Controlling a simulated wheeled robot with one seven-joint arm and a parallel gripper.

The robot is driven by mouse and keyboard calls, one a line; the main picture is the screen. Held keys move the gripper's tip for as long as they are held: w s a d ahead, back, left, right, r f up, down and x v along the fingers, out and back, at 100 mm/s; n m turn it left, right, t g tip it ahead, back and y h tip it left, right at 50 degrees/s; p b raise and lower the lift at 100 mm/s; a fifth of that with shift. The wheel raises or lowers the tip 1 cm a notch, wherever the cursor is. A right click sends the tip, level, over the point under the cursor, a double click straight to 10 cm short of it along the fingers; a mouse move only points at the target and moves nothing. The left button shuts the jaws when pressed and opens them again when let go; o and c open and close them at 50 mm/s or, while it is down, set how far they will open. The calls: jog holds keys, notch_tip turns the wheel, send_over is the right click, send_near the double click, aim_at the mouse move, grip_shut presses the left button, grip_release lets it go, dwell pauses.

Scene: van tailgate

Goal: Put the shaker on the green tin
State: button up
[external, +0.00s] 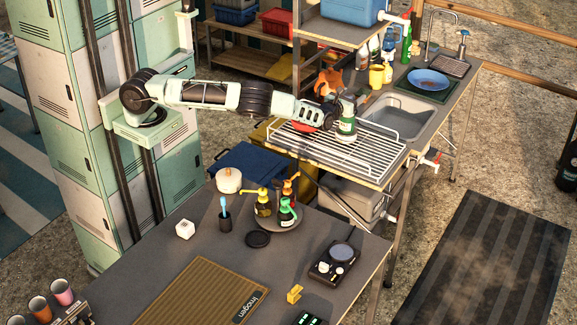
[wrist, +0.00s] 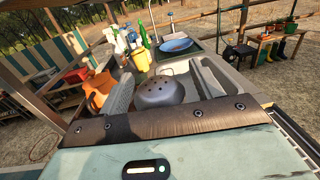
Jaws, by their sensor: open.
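The shaker (wrist: 160,93) has a grey metal dome pierced with small holes. In the wrist view it stands between the two fingers of my gripper (wrist: 164,88), with a gap on each side. In the external view my gripper (external: 347,103) is open at the top of the green tin (external: 346,130), which has a pale label and stands on the ribbed draining rack. The shaker appears to be on top of the tin, but the gripper partly covers it there and I cannot clearly see the contact. The tin is hidden in the wrist view.
The metal rack (external: 375,148) has a raised wire rim. An orange object (external: 328,80) stands close behind my gripper, and a red one (external: 303,125) lies left of the tin. A sink (external: 397,108), yellow mug (external: 376,76) and bottles are beyond. The rack's right part is clear.

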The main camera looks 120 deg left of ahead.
jog(key=shift+r, duration=0.2)
jog(key=shift+d+f, duration=0.15)
jog(key=shift+d, duration=0.2)
jog(key=d+b, duration=0.3)
jog(key=d, duration=0.8)
jog(key=shift+s+d, duration=0.15)
jog(key=shift+s, duration=0.3)
jog(key=shift+s, duration=0.1)
